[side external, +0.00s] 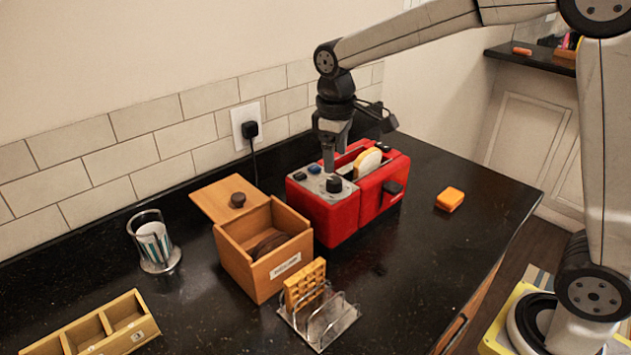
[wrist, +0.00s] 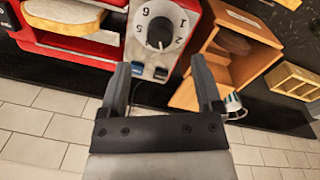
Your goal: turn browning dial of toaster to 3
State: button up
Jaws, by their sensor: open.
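The red toaster (side external: 342,219) stands on the black counter, with a bread slice (side external: 368,161) in its slot. Its black browning dial (side external: 333,184) is on the grey top panel. In the wrist view the dial (wrist: 160,32) sits on a white numbered face; 1, 2, 5 and 6 are readable, but its setting is unclear. A blue button (wrist: 138,70) and a dark button (wrist: 160,73) lie beside it. My gripper (side external: 329,166) is open and empty, pointing down just above the panel by the dial. In the wrist view its fingertips (wrist: 161,65) are apart, with the buttons between them.
A wooden box (side external: 250,259) with a lid stands left of the toaster. A wire rack (side external: 325,323) holding a waffle is in front. A glass (side external: 154,243) and a divided tray (side external: 101,333) are farther left. An orange block (side external: 450,198) lies right. A cord runs behind.

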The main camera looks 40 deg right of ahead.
jog(key=shift+r, duration=1.05)
jog(key=shift+s+f, duration=0.4)
jog(key=shift+f, duration=0.15)
jog(key=s+d+f+m+t, duration=0.2)
jog(key=s+f+m, duration=0.2)
jog(key=s+f, duration=0.9)
jog(key=shift+s+m+y, duration=0.4)
jog(key=shift+s, duration=0.4)
